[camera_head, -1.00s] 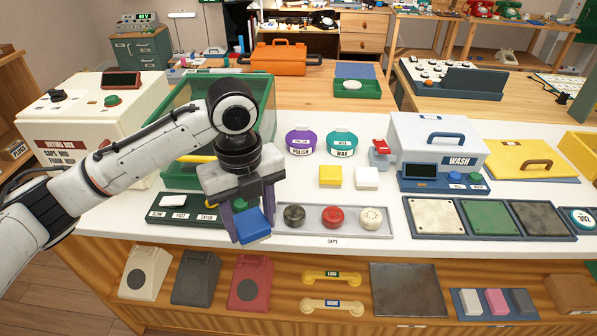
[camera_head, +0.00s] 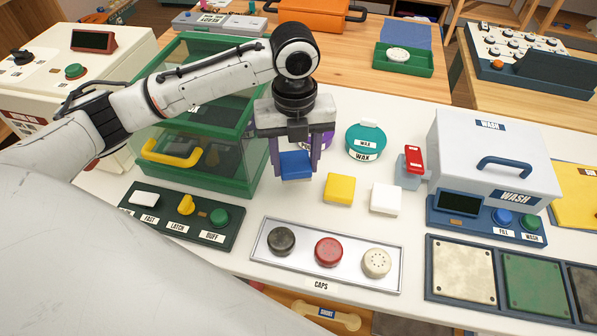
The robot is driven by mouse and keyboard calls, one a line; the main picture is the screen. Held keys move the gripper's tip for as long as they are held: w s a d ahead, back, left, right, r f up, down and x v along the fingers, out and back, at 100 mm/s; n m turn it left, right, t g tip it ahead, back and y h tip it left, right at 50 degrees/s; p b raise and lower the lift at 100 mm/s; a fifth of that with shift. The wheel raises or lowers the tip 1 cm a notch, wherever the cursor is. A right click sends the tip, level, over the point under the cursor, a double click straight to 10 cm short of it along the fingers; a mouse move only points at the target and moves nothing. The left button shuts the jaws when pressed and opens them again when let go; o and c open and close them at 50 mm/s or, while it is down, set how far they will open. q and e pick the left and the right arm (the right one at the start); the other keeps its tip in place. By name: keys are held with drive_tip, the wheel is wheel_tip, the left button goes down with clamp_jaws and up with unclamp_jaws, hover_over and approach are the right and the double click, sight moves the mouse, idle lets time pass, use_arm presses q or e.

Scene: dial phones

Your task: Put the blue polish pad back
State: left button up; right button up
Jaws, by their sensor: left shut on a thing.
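The blue polish pad (camera_head: 296,165) is between the fingers of my left gripper (camera_head: 297,163), which is shut on it. The gripper points down over the white counter, behind the yellow pad (camera_head: 339,189) and to its left. The purple polish tin (camera_head: 321,139) is partly hidden behind the gripper. The white pad (camera_head: 386,198) lies to the right of the yellow pad. Whether the blue pad touches the counter is hard to tell. My right gripper does not show.
The green-framed glass box (camera_head: 200,130) stands close to the left of the gripper. The teal wax tin (camera_head: 366,141) is to the right. The caps tray (camera_head: 392,287) lies in front, and the washer (camera_head: 490,150) stands at the right.

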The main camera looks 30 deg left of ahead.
sight(296, 188)
use_arm(q)
drive_tip(key=shift+f, duration=2.55)
drive_tip(key=o, duration=1)
drive_tip(key=shift+f, duration=0.1)
drive_tip(key=shift+c, duration=0.2)
wheel_tip(296, 188, up, 12)
drive_tip(key=shift+r, duration=0.15)
